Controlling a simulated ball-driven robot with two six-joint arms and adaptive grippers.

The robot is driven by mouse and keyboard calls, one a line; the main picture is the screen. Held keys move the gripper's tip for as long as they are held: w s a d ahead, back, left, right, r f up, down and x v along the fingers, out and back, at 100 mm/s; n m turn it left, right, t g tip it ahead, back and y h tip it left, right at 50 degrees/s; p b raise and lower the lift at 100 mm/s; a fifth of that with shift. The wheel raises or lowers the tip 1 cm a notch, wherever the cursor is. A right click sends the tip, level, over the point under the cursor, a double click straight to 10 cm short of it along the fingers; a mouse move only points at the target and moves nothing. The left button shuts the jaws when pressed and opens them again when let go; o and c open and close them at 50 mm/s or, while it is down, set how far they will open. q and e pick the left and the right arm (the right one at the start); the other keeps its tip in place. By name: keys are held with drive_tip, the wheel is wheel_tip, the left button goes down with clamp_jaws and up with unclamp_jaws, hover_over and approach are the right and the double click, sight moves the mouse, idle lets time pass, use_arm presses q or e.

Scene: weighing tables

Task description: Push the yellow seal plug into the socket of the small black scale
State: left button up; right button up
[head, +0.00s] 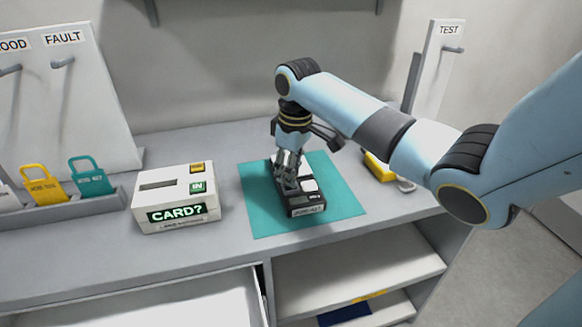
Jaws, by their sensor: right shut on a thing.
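The small black scale (305,207) lies on a teal mat (345,203) on the grey table. It has a light label on its front end and pale patches on its top. My right gripper (287,182) points down over the scale's middle, its fingers closed at the scale's top. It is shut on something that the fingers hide. I cannot make out the yellow seal plug between the fingers, nor the socket. My left gripper is not in view.
A white card box (176,213) reading "CARD?" stands left of the mat. Yellow (43,185) and teal (92,178) tags stand in a grey rack at far left. A yellow object (379,168) lies right of the mat, partly behind my arm. A "TEST" panel (442,75) stands at back right.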

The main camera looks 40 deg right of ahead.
drive_tip(key=shift+f, duration=0.7)
drive_tip(key=o, duration=0.9)
drive_tip(key=shift+c, duration=0.2)
wheel_tip(320, 180, up, 12)
drive_tip(key=s, duration=0.1)
drive_tip(key=shift+f, duration=0.1)
